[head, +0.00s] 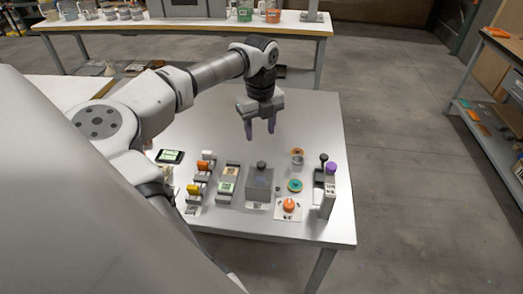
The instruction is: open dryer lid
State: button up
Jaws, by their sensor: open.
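A grey box-shaped device (260,187) stands near the middle of the grey table and looks like the dryer. A dark knob (261,165) sits on its top, which looks closed, though it is small in the picture. My gripper (260,134) points down with its two fingers spread. It is empty and appears above and behind the box in the picture, apart from it. Nothing is between the fingers.
On the table (310,112) are an orange dial (289,205), a teal-rimmed round item (295,186), an upright stand with a purple knob (331,168), small coloured blocks (193,189) and a dark flat device (170,156). The table's far part is clear.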

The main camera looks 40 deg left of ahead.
aim_at(261, 163)
notch_tip(261, 163, down, 12)
jog(key=b, duration=0.5)
jog(key=shift+w+d+f+b, duration=0.1)
jog(key=shift+d+f+b, duration=0.05)
jog(key=shift+b, duration=0.2)
grip_shut()
